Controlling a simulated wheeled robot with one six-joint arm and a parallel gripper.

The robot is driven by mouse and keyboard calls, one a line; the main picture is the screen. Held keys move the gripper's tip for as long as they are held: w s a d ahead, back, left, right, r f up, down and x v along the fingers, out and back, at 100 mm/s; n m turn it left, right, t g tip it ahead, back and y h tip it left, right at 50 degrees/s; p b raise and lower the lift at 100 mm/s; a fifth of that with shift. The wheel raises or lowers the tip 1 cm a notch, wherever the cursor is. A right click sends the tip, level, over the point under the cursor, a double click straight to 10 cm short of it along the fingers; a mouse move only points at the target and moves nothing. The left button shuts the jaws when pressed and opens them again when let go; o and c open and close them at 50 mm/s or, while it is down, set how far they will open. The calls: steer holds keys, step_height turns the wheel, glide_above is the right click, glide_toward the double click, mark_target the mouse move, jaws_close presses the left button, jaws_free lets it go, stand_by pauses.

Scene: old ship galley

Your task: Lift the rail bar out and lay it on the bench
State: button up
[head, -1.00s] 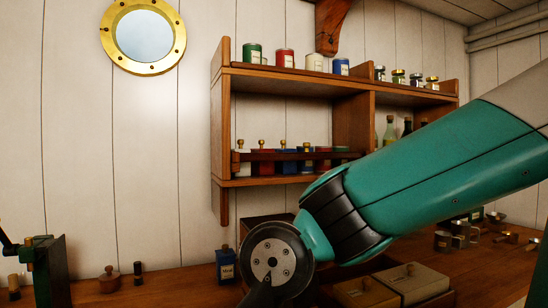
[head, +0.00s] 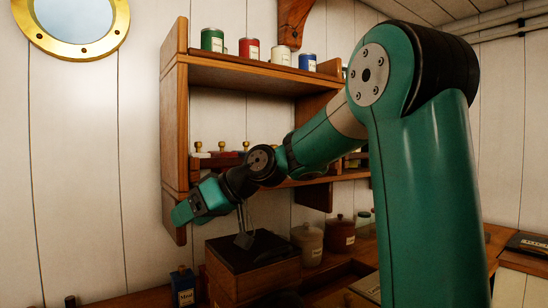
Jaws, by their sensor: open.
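The rail bar (head: 225,161) is a dark wooden strip along the front of the shelf unit's lower shelf, before the knobbed jars. Its middle and right parts are largely hidden behind my arm. My gripper (head: 244,238) hangs below my wrist, its slim grey fingers pointing down over the dark-topped box, lower than the rail and apart from it. It looks empty; the gap between the fingertips is hard to make out. The wooden bench (head: 130,299) shows along the bottom left.
Knobbed jars (head: 245,148) stand on the lower shelf; tins (head: 250,48) stand on the top one. The dark-topped box (head: 270,250) sits on the bench, with a blue tin (head: 182,287) at its left and canisters (head: 308,243) at its right. Wooden shelf end (head: 174,130) is close to my wrist.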

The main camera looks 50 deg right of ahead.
steer(key=w+d+r+m+t+h, duration=0.1)
steer(key=d+r+t, duration=0.15)
steer(key=d, duration=0.65)
steer(key=w+d+r+m+t+h, duration=0.15)
steer(key=d+r, duration=0.25)
steer(key=d, duration=0.5)
steer(key=s+d+r+t+h+p, duration=0.15)
steer(key=s+d+r, duration=0.25)
steer(key=d, duration=0.5)
steer(key=s+d+r+t+h, duration=0.2)
steer(key=s+d+r+t, duration=0.15)
steer(key=d, duration=0.55)
steer(key=shift+m, duration=0.25)
steer(key=w+p, duration=0.3)
steer(key=w, duration=0.2)
steer(key=w+a+p, duration=0.1)
steer(key=w+p, duration=0.2)
steer(key=w, duration=0.2)
steer(key=w+p, duration=0.4)
steer(key=w, duration=0.1)
steer(key=shift+w+a+f, duration=0.2)
steer(key=shift+w+a, duration=0.05)
steer(key=shift+w, duration=0.15)
steer(key=shift+w+f, duration=0.2)
steer(key=shift+w, duration=0.1)
steer(key=shift+c, duration=0.4)
steer(key=c, duration=0.9)
